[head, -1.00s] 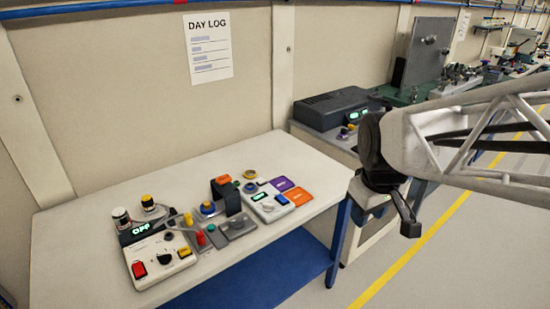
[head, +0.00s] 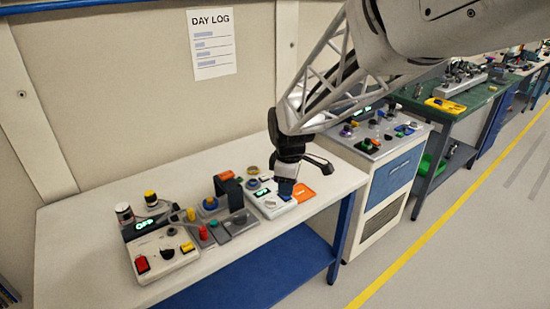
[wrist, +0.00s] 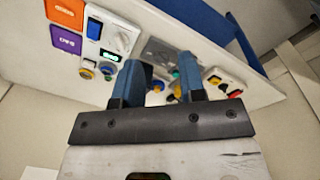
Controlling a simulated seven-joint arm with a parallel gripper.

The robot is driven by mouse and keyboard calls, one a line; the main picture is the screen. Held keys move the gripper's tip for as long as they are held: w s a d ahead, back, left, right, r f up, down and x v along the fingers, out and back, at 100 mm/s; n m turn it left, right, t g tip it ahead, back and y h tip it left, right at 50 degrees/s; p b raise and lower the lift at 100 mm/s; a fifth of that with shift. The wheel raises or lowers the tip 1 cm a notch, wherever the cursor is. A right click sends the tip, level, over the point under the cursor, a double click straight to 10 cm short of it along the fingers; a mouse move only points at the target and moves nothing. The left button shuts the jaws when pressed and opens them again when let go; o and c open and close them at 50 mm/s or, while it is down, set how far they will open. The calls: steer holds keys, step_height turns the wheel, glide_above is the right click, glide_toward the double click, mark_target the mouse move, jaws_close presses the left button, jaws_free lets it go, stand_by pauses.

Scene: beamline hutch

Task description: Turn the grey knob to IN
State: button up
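A white control panel (head: 283,211) sits at the right of the bench group, with a pale grey knob (head: 270,204) on it. The knob also shows in the wrist view (wrist: 122,43), beside a blue button (wrist: 94,29) and a small lit green display (wrist: 110,56) too small to read. I cannot make out the knob's setting or an IN mark. My gripper (head: 287,188) hangs over the right part of this panel, apart from the knob. In the wrist view its two blue fingers (wrist: 160,82) stand apart with nothing between them.
To the left are a dark upright block (head: 229,190), a grey plate (head: 238,223), red and green buttons, and a white box (head: 165,252) whose display reads OFF. Orange and purple tiles (wrist: 65,40) lie beside the panel. The white bench's front (head: 225,262) is clear.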

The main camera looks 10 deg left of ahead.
mark_target(240, 216)
steer(key=w+a+f+n, duration=0.1)
steer(key=a+f+n, duration=0.1)
steer(key=a, duration=0.3)
steer(key=w+a+f+n, duration=0.2)
steer(key=a+f, duration=0.3)
steer(key=w+a+f+n, duration=0.2)
steer(key=a+f+n, duration=0.1)
steer(key=a, duration=0.3)
steer(key=shift+w+f+g, duration=0.25)
steer(key=shift+f+g, duration=0.15)
steer(key=shift+f, duration=0.2)
steer(key=shift+f, duration=0.15)
steer(key=shift+f, duration=3.75)
jaws_close()
